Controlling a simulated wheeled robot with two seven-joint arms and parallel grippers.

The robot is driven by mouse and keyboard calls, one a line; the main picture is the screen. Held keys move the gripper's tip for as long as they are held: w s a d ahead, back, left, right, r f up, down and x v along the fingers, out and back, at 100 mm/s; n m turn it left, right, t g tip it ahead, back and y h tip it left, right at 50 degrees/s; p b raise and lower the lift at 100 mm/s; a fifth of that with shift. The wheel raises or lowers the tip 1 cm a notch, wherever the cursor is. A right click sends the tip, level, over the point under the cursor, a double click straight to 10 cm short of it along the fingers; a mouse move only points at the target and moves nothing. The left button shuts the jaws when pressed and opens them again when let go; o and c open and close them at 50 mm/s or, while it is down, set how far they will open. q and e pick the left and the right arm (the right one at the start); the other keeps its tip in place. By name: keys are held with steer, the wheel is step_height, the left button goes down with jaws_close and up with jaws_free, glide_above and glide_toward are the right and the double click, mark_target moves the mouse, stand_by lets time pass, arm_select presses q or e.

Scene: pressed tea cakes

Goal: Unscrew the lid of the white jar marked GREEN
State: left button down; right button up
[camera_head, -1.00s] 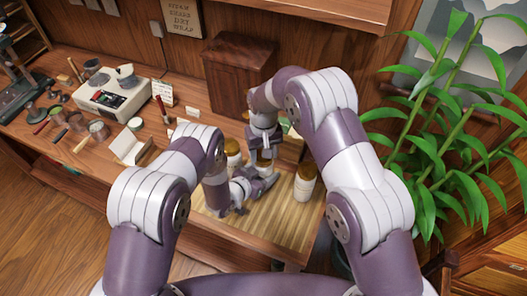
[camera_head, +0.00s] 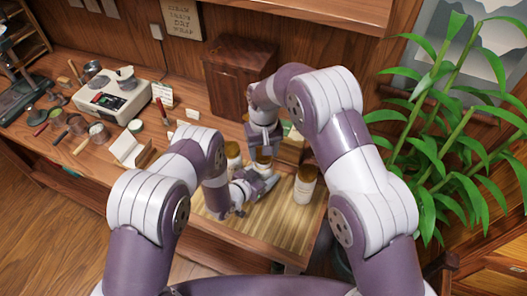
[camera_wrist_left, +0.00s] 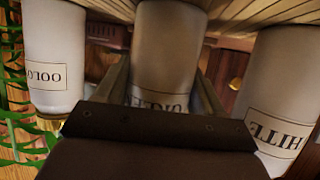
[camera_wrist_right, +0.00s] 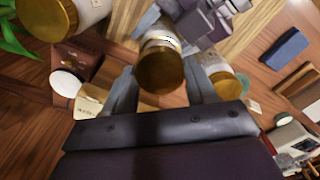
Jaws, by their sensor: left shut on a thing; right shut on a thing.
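Three white jars with brown-gold lids stand in a row. The middle jar (camera_wrist_left: 165,50) is between my left gripper's fingers (camera_wrist_left: 165,95), its label partly covered and not fully readable. My left gripper (camera_head: 262,178) is shut on this jar's body. My right gripper (camera_head: 264,152) comes from above and is shut on its lid (camera_wrist_right: 160,70), which still sits on the jar. The left jar (camera_head: 233,150) is marked WHITE in the left wrist view (camera_wrist_left: 278,95). The right jar (camera_head: 305,186) has a label starting OOLO in the left wrist view (camera_wrist_left: 55,55).
A scale (camera_head: 112,98), cups and small tools lie at the left. A leafy plant (camera_head: 460,130) is close to my right arm.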

steer(key=shift+r, duration=0.1)
steer(key=shift+r, duration=2)
arm_select(q)
steer(key=shift+c, duration=0.2)
jaws_free()
